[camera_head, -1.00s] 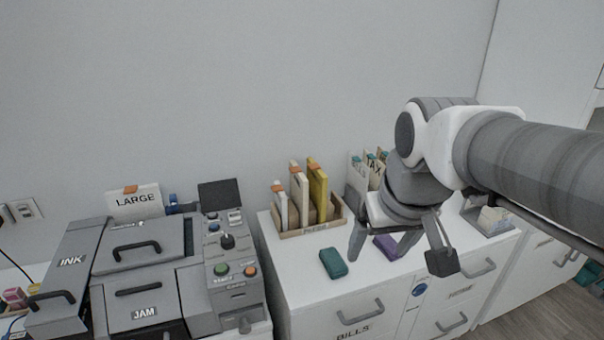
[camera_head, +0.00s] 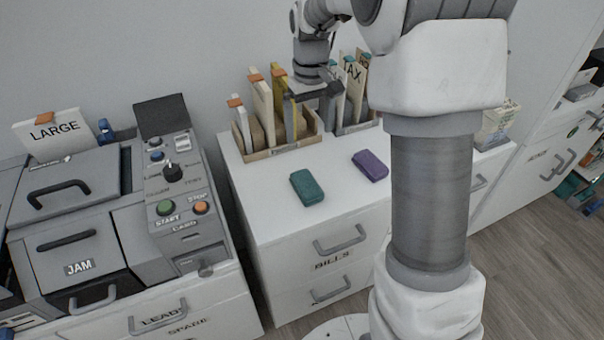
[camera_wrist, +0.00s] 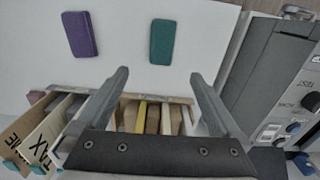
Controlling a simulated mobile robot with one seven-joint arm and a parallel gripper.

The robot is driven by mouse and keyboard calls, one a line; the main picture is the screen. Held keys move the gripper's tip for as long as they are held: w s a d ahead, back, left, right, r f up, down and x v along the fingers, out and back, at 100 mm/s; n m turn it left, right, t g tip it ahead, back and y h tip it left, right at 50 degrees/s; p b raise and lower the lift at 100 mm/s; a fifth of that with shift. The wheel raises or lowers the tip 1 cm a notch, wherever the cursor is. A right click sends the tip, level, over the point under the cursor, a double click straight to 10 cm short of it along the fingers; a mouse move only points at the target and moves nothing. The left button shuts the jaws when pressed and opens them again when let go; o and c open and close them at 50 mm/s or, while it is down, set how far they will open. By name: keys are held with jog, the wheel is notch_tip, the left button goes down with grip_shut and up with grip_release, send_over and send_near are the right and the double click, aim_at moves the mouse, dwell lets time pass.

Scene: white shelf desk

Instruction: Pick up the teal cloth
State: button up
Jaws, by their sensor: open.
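The teal cloth (camera_head: 306,187), a small folded block, lies flat on the white cabinet top (camera_head: 270,218) in front of the file holder. In the wrist view the teal cloth (camera_wrist: 162,42) is at the upper middle, beyond my fingertips. My gripper (camera_head: 318,88) is up by the file holder, behind the cloth and apart from it. In the wrist view my gripper (camera_wrist: 158,78) has its two fingers spread wide with nothing held between them.
A purple folded block (camera_head: 370,165) lies right of the teal cloth. A wooden file holder (camera_head: 285,150) with upright folders stands behind, partly under my gripper. A grey printer-like machine (camera_head: 80,225) stands left. The cabinet top around the cloth is clear.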

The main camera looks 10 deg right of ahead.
jog(key=b, duration=0.3)
send_over(307, 182)
notch_tip(307, 182, down, 12)
jog(key=shift+d, duration=0.15)
jog(key=f+b, duration=0.2)
jog(key=f, duration=0.3)
jog(key=shift+a, duration=0.2)
jog(key=shift+c, duration=0.2)
jog(key=c, duration=1.2)
